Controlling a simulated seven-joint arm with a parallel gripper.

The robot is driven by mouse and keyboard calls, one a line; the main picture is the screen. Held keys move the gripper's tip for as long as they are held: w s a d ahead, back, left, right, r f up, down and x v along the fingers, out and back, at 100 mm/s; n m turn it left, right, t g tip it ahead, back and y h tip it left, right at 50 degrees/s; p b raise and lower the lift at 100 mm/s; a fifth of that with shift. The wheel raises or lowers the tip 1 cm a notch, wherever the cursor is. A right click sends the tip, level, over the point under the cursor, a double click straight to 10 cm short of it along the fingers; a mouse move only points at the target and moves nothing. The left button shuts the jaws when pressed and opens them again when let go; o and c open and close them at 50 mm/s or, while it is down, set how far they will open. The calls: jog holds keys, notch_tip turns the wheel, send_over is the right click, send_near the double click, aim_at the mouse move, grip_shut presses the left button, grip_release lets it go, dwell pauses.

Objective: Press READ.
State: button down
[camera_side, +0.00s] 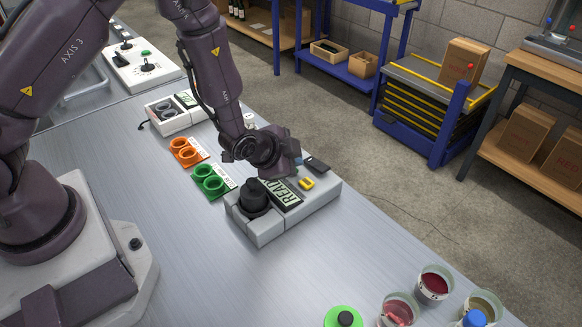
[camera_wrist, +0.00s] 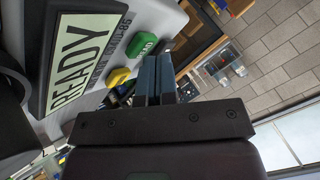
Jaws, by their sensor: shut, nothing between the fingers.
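A grey meter (camera_side: 270,232) sits on the bench below my gripper. Its display (camera_side: 288,196) reads READY, and the display also fills the left of the wrist view (camera_wrist: 80,60). A yellow button (camera_side: 306,183) is beside the display; the wrist view shows it (camera_wrist: 118,77) and a green button (camera_wrist: 140,43). I cannot read a READ label on either button. My gripper (camera_wrist: 157,60) is shut and empty, its blue fingers close to the green button in the wrist view; contact cannot be told. In the side view my gripper (camera_side: 292,163) is over the meter's far side, hiding part of it.
A black cap (camera_side: 254,195) stands on the meter's near end. Orange rings (camera_side: 184,152) and green rings (camera_side: 208,180) lie to the left, with another instrument (camera_side: 165,119) behind. Glass cups (camera_side: 434,284) stand at the front right. The bench between is clear.

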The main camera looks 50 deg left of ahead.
jog(key=shift+f, duration=0.3)
jog(key=shift+r, duration=0.1)
dwell(0.4)
jog(key=shift+r, duration=0.8)
jog(key=shift+r, duration=2.5)
jog(key=shift+f, duration=0.1)
